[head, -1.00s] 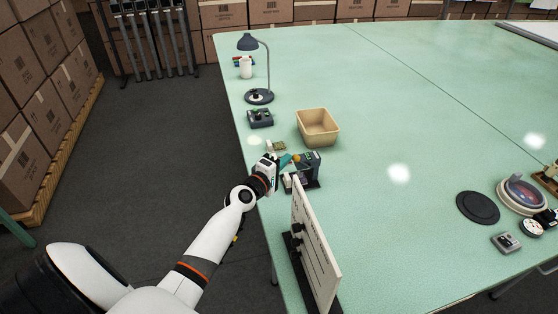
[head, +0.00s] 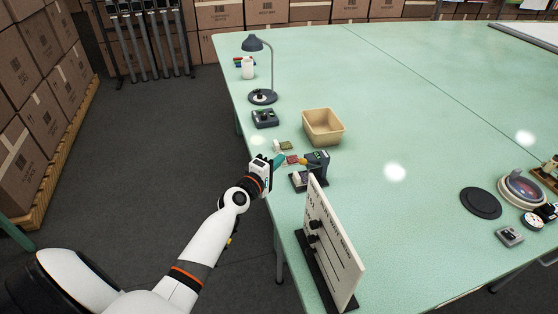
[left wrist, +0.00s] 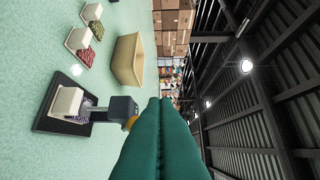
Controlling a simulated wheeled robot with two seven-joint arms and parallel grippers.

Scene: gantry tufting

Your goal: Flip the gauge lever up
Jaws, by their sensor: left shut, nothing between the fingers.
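The gauge (head: 318,160) is a small dark grey upright on a black base near the table's left edge, with a pale block on the base. A small orange-yellow part (head: 302,162), perhaps the lever's tip, sits at its upper left side. My left gripper (head: 280,160) is shut and empty, its teal fingers just left of that part. In the left wrist view the teal fingers (left wrist: 160,104) are together. The gauge's black base (left wrist: 50,124) and dark head (left wrist: 122,108) are left of them. The orange part is partly hidden behind a finger, so I cannot tell contact or the lever's position.
A tan bin (head: 323,127) stands behind the gauge, with small sample pieces (head: 287,146) nearby. A white sign board (head: 333,245) stands in front of it. A grey control box (head: 264,118) and a desk lamp (head: 262,97) are farther back. The table's middle is clear.

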